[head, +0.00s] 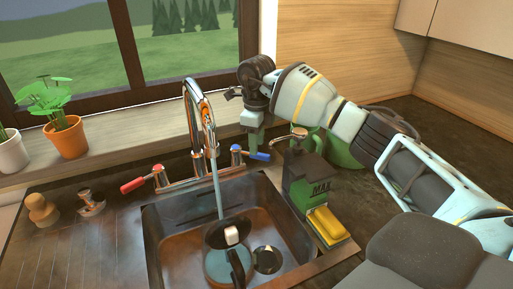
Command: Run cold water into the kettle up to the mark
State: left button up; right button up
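The kettle (214,268) stands in the sink under the tap, with a dark rim, a black handle and a pale block at the handle's top. The chrome tap (208,112) runs a stream of water (217,190) down into it. Bluish water shows inside; I cannot make out a fill mark or the exact level. The blue tap lever (258,155) points right; the red lever (132,185) points left. My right gripper (254,143) points down just above the blue lever; contact and finger gap are unclear. My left gripper is out of view.
The metal sink (165,225) has a dark round drain (267,259) right of the kettle. A dark green dispenser marked MAX (305,180) and a yellow sponge (327,225) stand at its right edge. Potted plants (68,137) line the sill.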

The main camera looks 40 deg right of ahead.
notch_tip(320, 180, up, 5)
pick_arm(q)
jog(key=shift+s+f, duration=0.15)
pick_arm(e)
jog(key=c, duration=0.5)
jog(key=shift+s+r+m, duration=0.1)
jog(key=shift+m, duration=0.3)
jog(key=shift+c, duration=0.9)
jog(key=shift+s+a+m, duration=0.1)
jog(key=shift+s+m, duration=0.05)
jog(key=shift+m, duration=0.35)
grip_shut()
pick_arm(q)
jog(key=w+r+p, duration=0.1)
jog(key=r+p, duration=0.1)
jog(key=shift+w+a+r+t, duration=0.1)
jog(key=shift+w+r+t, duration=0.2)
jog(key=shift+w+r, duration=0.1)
pick_arm(e)
jog(key=m, duration=0.2)
jog(key=s+m, duration=0.1)
jog(key=m, duration=0.2)
jog(key=s+a+m, duration=0.1)
jog(key=m, duration=0.1)
jog(key=shift+s+f+m, duration=0.25)
jog(key=shift+f+m, duration=0.05)
jog(key=shift+f, duration=0.05)
